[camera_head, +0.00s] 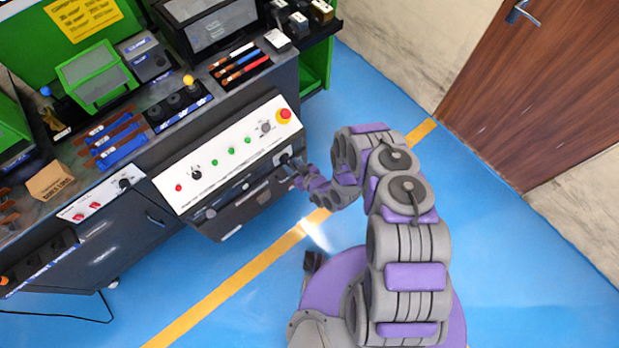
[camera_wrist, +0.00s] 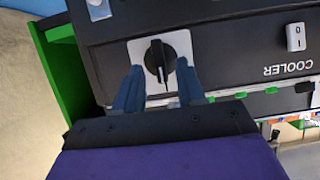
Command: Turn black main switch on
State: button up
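The black main switch (camera_wrist: 159,61) is a rotary knob on a light square plate, on a dark panel in the wrist view. Its pointer line runs nearly straight along the picture's vertical. My gripper (camera_wrist: 160,80) has its two blue-grey fingers apart, one on each side of the knob. I cannot tell whether the fingers touch the knob. In the head view my gripper (camera_head: 291,172) is at the right end of the bender's front, below the white control panel (camera_head: 230,152), and it hides most of the switch.
A white rocker switch (camera_wrist: 296,37) labelled COOLER is right of the knob in the wrist view. A red emergency button (camera_head: 284,114) sits above my gripper in the head view. Blue floor (camera_head: 520,260) is open at right, with a brown door (camera_head: 545,85) behind.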

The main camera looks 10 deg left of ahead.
jog(key=p+v, duration=0.2)
jog(key=v, duration=1.3)
jog(key=shift+s, duration=0.15)
jog(key=shift+d, duration=0.15)
